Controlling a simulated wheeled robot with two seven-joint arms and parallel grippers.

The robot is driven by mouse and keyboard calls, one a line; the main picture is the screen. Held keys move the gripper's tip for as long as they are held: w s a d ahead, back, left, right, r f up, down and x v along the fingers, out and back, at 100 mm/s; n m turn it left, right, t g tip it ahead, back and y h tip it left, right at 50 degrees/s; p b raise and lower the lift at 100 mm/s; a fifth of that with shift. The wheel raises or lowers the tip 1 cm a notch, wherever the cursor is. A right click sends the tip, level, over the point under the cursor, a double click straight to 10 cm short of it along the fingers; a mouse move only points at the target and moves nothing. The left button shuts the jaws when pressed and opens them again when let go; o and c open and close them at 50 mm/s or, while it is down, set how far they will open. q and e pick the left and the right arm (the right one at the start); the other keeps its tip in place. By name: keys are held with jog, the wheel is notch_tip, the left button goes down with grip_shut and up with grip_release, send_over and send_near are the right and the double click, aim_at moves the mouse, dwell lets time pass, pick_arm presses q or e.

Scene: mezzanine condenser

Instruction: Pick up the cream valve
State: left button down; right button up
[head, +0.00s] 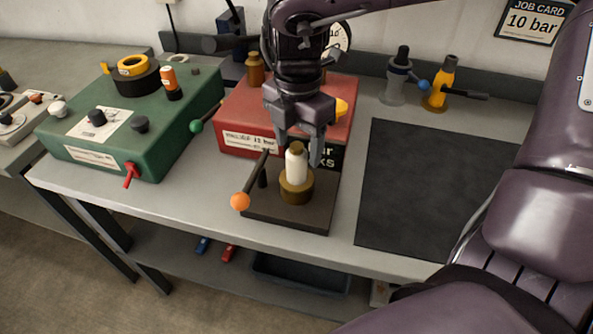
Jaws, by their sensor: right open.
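The cream valve (296,166) stands upright in a brass-coloured round holder (297,190). It has a pale body and a brown top. The holder sits on a dark square base (290,213) near the front of the bench. My right gripper (298,151) points down over the valve. Its fingers are open, one on each side of the valve's upper part. I cannot tell whether either finger touches it. My left gripper is not in view.
An orange-knobbed lever (240,201) stands left of the holder. A red box (236,116) is just behind, and a green box (75,140) stands left. A grey and a yellow valve-like fitting (440,83) stand at the back right. The dark mat (430,185) is clear.

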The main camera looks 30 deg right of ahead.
notch_tip(320, 180, down, 4)
jog(key=shift+a+r+p, duration=0.1)
jog(key=shift+p, duration=0.25)
jog(key=shift+f, duration=0.35)
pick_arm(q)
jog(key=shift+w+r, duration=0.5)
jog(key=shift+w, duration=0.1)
pick_arm(e)
jog(key=shift+r, duration=0.1)
grip_shut()
notch_tip(320, 180, up, 10)
jog(key=shift+f+b, duration=0.1)
jog(key=shift+b, duration=0.3)
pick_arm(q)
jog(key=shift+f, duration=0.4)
